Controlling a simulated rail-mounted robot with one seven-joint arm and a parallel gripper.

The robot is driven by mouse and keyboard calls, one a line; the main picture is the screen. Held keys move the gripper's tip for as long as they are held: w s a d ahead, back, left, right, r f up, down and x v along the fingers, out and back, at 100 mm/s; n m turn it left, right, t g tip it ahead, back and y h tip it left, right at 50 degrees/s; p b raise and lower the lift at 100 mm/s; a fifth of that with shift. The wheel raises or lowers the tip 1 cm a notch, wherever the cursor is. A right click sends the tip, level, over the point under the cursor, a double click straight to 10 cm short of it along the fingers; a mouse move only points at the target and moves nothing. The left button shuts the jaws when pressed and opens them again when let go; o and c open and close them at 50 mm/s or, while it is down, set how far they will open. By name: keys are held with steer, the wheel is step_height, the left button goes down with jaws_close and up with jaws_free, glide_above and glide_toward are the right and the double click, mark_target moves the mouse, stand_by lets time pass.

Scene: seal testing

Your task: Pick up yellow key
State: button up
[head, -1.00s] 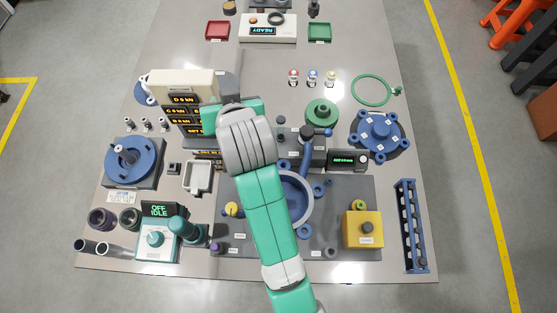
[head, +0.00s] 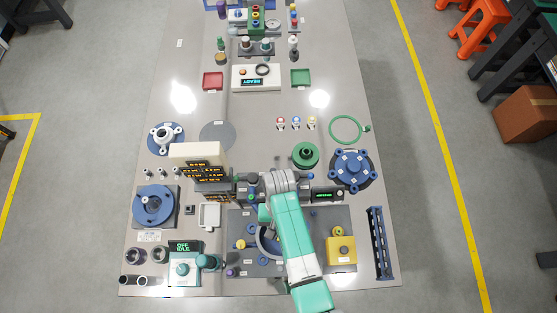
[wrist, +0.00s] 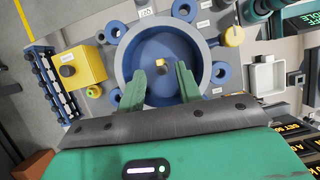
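Three small keys stand in a row past the middle of the table in the head view; the rightmost is the yellow key (head: 311,122). It stands apart from my gripper, beyond it on the table. I cannot make it out in the wrist view. My gripper (wrist: 160,69) has its two green fingers well apart, with nothing held between them. It points down above the round blue bowl-like fixture (wrist: 160,98). A small yellowish knob (wrist: 160,63) shows beyond the fingertips in that fixture. In the head view my arm hides most of the gripper.
A stack of display boxes (head: 197,155) stands left of my arm. A green round part (head: 305,154), a blue flanged part (head: 352,168) and a green ring (head: 345,129) lie near the keys. A yellow box (head: 341,250) stands at the front right. Bare table surrounds the keys.

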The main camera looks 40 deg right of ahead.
steer(key=shift+x, duration=2.8)
steer(key=shift+s, duration=0.15)
jaws_close()
